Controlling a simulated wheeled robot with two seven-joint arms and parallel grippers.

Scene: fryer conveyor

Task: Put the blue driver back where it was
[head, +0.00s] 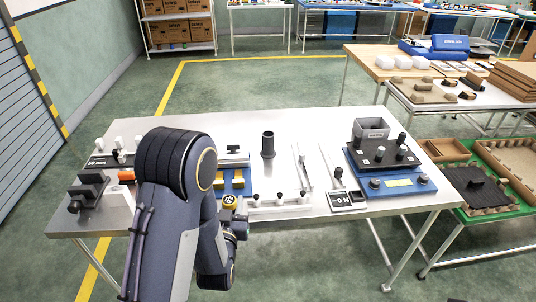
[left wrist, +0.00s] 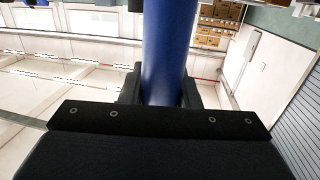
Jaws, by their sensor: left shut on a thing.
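The blue driver shows in the left wrist view as a thick blue cylinder (left wrist: 168,50) between the dark fingers of my left gripper (left wrist: 160,95), which is shut on it. Its far end runs out of the top of that picture. In the head view my left gripper (head: 238,212) is at the front edge of the metal table (head: 310,135), partly hidden by my arm. My right gripper is not in view.
A dark upright cylinder (head: 268,145) stands mid-table. A white rack with dark knobs (head: 282,203) lies along the front edge. A blue base with a black knobbed plate (head: 385,155) and a grey bin (head: 371,130) are at the right. A black vise-like fixture (head: 90,188) is at the left.

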